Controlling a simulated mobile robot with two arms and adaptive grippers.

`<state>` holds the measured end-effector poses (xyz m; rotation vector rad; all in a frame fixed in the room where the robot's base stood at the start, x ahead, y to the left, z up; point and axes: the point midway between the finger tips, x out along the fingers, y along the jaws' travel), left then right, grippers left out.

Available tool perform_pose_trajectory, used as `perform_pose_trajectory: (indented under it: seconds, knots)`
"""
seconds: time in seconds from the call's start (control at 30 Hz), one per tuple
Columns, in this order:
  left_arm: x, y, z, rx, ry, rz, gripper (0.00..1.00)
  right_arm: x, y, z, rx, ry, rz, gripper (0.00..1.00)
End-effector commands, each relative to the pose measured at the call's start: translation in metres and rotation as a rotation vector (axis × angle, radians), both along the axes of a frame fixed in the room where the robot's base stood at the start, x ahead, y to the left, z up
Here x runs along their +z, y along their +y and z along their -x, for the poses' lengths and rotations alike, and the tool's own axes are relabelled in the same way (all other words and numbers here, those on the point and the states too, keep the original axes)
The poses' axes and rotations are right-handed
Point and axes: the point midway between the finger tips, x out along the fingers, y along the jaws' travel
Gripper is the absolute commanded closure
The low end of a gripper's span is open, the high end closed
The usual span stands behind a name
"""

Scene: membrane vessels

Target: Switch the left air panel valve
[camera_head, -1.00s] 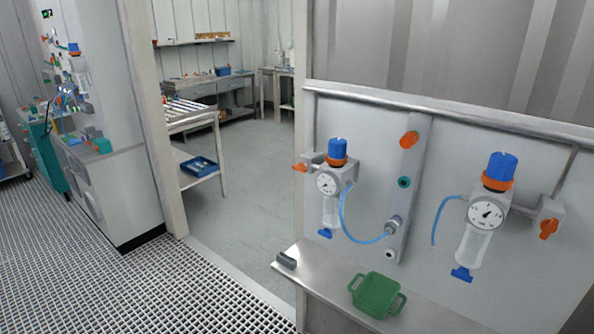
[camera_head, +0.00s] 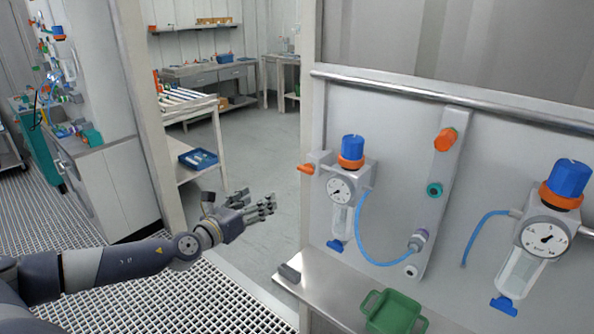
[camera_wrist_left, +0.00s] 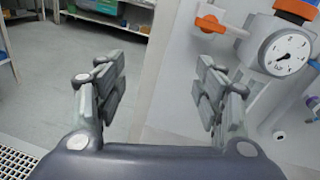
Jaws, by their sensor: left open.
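The left air panel valve (camera_head: 306,168) is a small orange handle on the left side of the left regulator, near the panel's left edge. The left regulator (camera_head: 350,185) has a blue knob, an orange ring, a round gauge and a clear bowl. In the left wrist view the orange valve handle (camera_wrist_left: 210,24) shows at the upper right, beyond the right finger, with the gauge (camera_wrist_left: 287,54) beside it. My left gripper (camera_head: 258,203) is open and empty, left of and below the valve, apart from it. It fills the lower part of the wrist view (camera_wrist_left: 160,95). My right gripper is not seen.
A steel shelf (camera_head: 330,283) below the panel holds a green tray (camera_head: 393,312) and a small dark block (camera_head: 290,273). A blue hose (camera_head: 366,245) loops from the left regulator. A second regulator (camera_head: 545,235) hangs at right. A doorway with open floor lies behind my gripper.

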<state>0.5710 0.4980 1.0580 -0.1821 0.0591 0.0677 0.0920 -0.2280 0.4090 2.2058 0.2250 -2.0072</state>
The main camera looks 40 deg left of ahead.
Motion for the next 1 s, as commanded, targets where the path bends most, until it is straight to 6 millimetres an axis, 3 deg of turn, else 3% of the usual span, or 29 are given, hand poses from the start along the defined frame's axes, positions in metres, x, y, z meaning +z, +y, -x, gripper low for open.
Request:
perform_pose_trajectory:
  seconds: [0.03,0.1,0.2,1.0]
  knots:
    - [0.014,-0.022,-0.003,-0.056,-0.017,-0.064,0.37,-0.002,-0.001,0.000,0.000,0.001,0.001,0.50]
    - [0.030,-0.042,-0.005,-0.107,-0.041,-0.128,0.37,-0.003,-0.001,0.001,0.001,0.001,0.001,0.50]
    - [0.042,-0.057,-0.006,-0.143,-0.060,-0.174,0.37,-0.004,-0.003,0.001,0.002,0.001,0.004,0.50]
    - [0.047,-0.059,-0.037,-0.142,-0.067,-0.176,0.37,-0.011,-0.009,0.006,0.002,0.009,0.011,0.50]
